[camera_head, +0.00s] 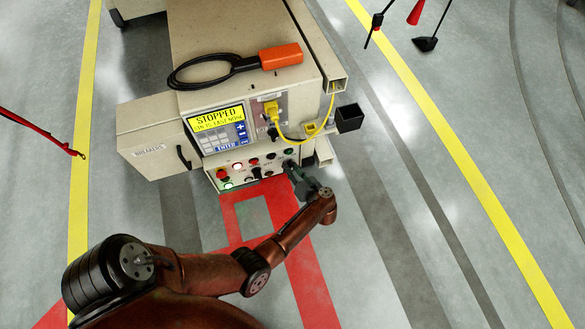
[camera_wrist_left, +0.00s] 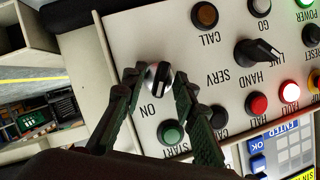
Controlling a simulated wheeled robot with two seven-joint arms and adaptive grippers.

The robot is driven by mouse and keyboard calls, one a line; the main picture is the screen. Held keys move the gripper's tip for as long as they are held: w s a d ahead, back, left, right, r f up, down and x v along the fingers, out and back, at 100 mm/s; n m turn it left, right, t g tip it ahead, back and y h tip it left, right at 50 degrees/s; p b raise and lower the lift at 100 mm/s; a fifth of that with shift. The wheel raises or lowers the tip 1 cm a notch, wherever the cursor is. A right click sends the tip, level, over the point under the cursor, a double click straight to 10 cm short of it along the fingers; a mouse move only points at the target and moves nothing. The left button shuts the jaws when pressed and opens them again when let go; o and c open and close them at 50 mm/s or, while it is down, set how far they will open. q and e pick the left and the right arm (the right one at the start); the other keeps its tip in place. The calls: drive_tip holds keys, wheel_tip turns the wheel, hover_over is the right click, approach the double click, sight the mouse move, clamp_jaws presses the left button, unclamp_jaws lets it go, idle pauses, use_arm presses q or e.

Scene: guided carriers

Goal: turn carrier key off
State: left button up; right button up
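The carrier's control panel (camera_head: 247,172) is on the lower front of the beige carrier (camera_head: 240,40). In the left wrist view, a round silver and black key switch (camera_wrist_left: 158,82) sits on the panel (camera_wrist_left: 210,75) beside the word ON. My left gripper (camera_head: 290,170) is at the right end of the panel. In the left wrist view, the left gripper (camera_wrist_left: 160,88) has its fingers apart on both sides of the switch, with narrow gaps visible. In the head view the gripper hides the switch. My right gripper is not in view.
Beside the switch are a green START button (camera_wrist_left: 171,132), a black selector (camera_wrist_left: 258,52) and several other buttons. Above the panel, a display (camera_head: 217,125) reads STOPPED. A yellow cable (camera_head: 290,138) loops nearby toward a black box (camera_head: 349,118). An orange pendant (camera_head: 281,56) lies on top.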

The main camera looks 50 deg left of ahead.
use_arm(q)
clamp_jaws()
